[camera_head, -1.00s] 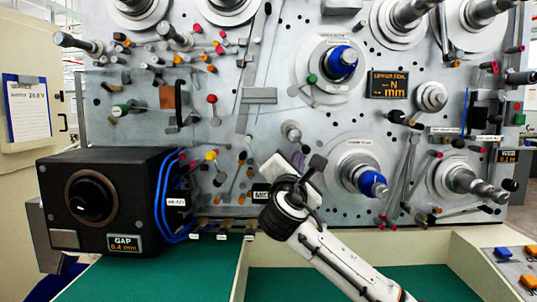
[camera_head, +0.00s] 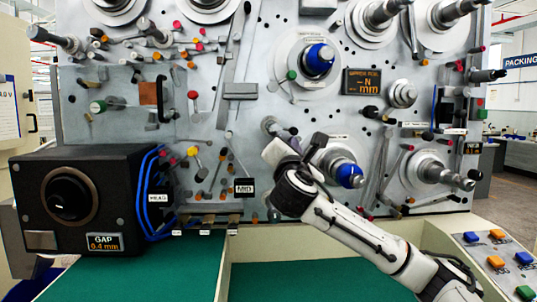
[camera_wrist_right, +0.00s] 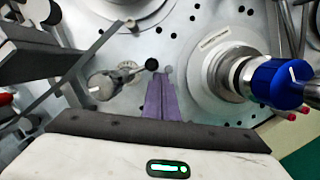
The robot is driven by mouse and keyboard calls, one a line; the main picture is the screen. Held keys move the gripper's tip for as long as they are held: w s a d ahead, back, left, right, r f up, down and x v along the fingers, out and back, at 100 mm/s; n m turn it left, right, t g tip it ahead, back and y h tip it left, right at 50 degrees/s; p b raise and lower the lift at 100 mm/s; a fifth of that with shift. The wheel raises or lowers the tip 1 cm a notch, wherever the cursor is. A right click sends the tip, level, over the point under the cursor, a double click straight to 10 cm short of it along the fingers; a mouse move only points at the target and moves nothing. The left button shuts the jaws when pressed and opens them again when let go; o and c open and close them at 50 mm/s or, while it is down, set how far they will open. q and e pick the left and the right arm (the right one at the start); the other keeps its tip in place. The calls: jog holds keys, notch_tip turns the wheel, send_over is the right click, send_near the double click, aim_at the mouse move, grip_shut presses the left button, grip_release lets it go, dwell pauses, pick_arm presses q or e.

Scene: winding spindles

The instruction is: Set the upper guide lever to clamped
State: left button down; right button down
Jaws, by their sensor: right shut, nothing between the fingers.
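My right gripper (camera_head: 298,150) is in front of the middle of the grey machine panel (camera_head: 240,55). In the right wrist view its purple fingers (camera_wrist_right: 161,97) are together and empty, pointing at the panel. A small black ball knob (camera_wrist_right: 152,64) and a grey round end lie just past the fingertips; touching or apart cannot be told. A metal post (camera_wrist_right: 108,82) stands left of the fingers; it shows in the head view too (camera_head: 269,124). No readable label marks the upper guide lever, so I cannot tell which lever it is. My left gripper is out of view.
A blue-collared spindle (camera_wrist_right: 272,82) stands close to the right of the fingers; another (camera_head: 320,58) is above. A black GAP box (camera_head: 88,200) stands at the lower left. A button panel (camera_head: 498,262) is at the lower right. Many short levers crowd the panel.

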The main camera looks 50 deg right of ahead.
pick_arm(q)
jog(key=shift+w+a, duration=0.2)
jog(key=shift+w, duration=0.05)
pick_arm(e)
jog(key=shift+s+d+r, duration=0.1)
jog(key=shift+r, duration=0.15)
jog(key=shift+r, duration=0.1)
